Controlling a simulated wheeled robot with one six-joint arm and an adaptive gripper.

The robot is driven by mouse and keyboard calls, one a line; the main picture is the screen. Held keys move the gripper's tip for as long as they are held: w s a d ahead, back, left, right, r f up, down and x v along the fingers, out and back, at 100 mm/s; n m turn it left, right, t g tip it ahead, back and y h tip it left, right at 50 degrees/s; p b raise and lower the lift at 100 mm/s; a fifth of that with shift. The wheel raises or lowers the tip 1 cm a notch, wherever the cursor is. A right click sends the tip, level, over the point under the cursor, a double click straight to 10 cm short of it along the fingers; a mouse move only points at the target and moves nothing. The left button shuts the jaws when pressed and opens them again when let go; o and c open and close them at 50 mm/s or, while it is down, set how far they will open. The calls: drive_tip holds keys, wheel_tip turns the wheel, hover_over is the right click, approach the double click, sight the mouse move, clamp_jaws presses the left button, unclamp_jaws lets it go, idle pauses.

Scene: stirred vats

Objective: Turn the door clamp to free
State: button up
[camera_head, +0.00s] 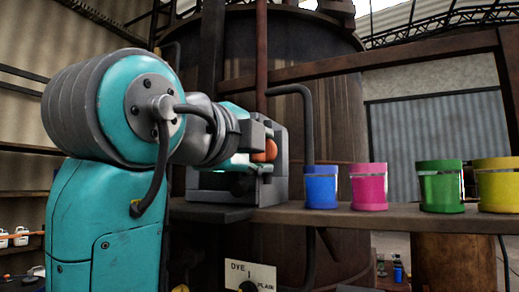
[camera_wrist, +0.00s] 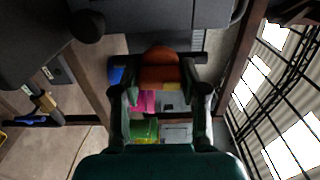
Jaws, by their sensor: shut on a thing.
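The door clamp shows as an orange-red knob (camera_head: 266,150) at the front of a grey housing (camera_head: 282,158) on the shelf. In the wrist view the orange-red knob (camera_wrist: 160,66) lies between the fingertips, with a dark bar running across behind it. My gripper (camera_wrist: 160,84) is shut on this knob, with one finger on each side. In the head view my gripper (camera_head: 252,141) is partly hidden by my own teal arm and reaches the knob from the left. The clamp's full shape and exact angle are hidden.
Blue (camera_head: 321,187), pink (camera_head: 369,186), green (camera_head: 441,186) and yellow (camera_head: 498,185) pots stand along the shelf (camera_head: 400,217) to the right. A large dark vat (camera_head: 340,110) rises behind. A dial plate (camera_head: 250,274) marked DYE and PLAIN sits below. A bent pipe (camera_head: 307,120) stands beside the housing.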

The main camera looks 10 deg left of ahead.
drive_tip(key=o, duration=1.2)
drive_tip(key=shift+c, duration=0.2)
drive_tip(key=shift+s, duration=0.1)
drive_tip(key=v, duration=1.1)
drive_tip(key=shift+s+a, duration=0.15)
drive_tip(key=shift+s, duration=0.25)
